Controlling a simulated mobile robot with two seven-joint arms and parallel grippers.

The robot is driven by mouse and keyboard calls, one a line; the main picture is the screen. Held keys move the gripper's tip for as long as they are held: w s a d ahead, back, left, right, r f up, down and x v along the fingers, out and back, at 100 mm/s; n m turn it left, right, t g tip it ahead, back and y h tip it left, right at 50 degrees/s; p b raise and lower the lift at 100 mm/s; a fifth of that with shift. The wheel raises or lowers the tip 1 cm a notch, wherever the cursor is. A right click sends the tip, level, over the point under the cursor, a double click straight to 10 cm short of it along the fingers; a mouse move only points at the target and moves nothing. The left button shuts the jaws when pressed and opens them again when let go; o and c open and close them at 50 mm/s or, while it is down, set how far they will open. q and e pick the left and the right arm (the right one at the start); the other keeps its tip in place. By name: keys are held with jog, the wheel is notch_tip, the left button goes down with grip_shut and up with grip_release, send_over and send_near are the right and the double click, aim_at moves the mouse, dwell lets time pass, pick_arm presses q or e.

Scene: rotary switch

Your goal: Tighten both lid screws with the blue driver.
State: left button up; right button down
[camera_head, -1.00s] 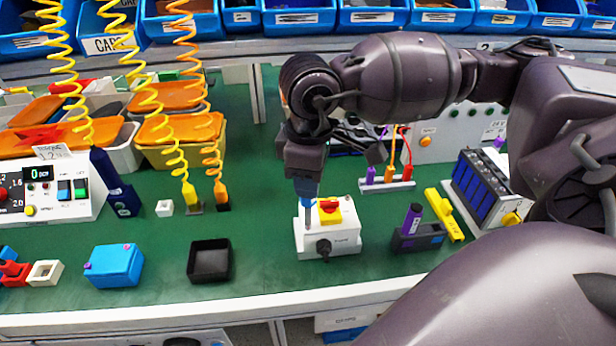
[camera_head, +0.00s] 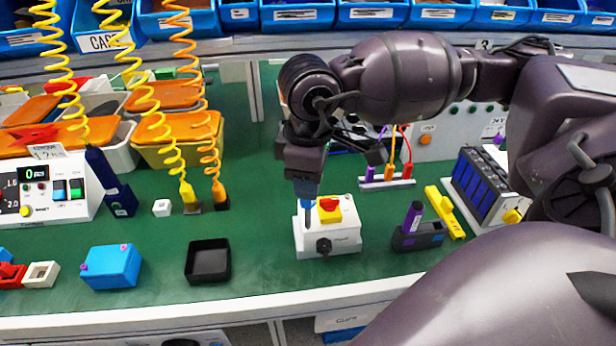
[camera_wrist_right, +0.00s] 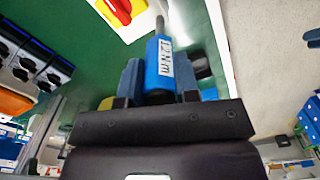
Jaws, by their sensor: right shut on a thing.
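The white switch box (camera_head: 343,240) stands on the green bench with a red and yellow rotary switch (camera_head: 330,209) on top and a black knob (camera_head: 323,245) on its front. My right gripper (camera_head: 306,188) is above the box's left part, shut on the blue driver (camera_head: 307,198). The driver points down, its shaft at the left part of the box top. In the right wrist view the blue driver (camera_wrist_right: 160,65) sits between the fingers, its grey shaft beside the box (camera_wrist_right: 130,25). The tip and the lid screws cannot be made out. My left gripper is not in view.
A black tray (camera_head: 208,262) and a blue box (camera_head: 111,266) lie to the left. A dark holder with a purple-handled tool (camera_head: 413,216) and a yellow piece (camera_head: 445,212) stand to the right. Coiled yellow and orange cables hang at the left. Green bench between tray and box is clear.

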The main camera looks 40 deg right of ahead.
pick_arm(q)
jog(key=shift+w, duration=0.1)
pick_arm(e)
jog(key=m, duration=0.7)
jog(key=shift+m, duration=0.4)
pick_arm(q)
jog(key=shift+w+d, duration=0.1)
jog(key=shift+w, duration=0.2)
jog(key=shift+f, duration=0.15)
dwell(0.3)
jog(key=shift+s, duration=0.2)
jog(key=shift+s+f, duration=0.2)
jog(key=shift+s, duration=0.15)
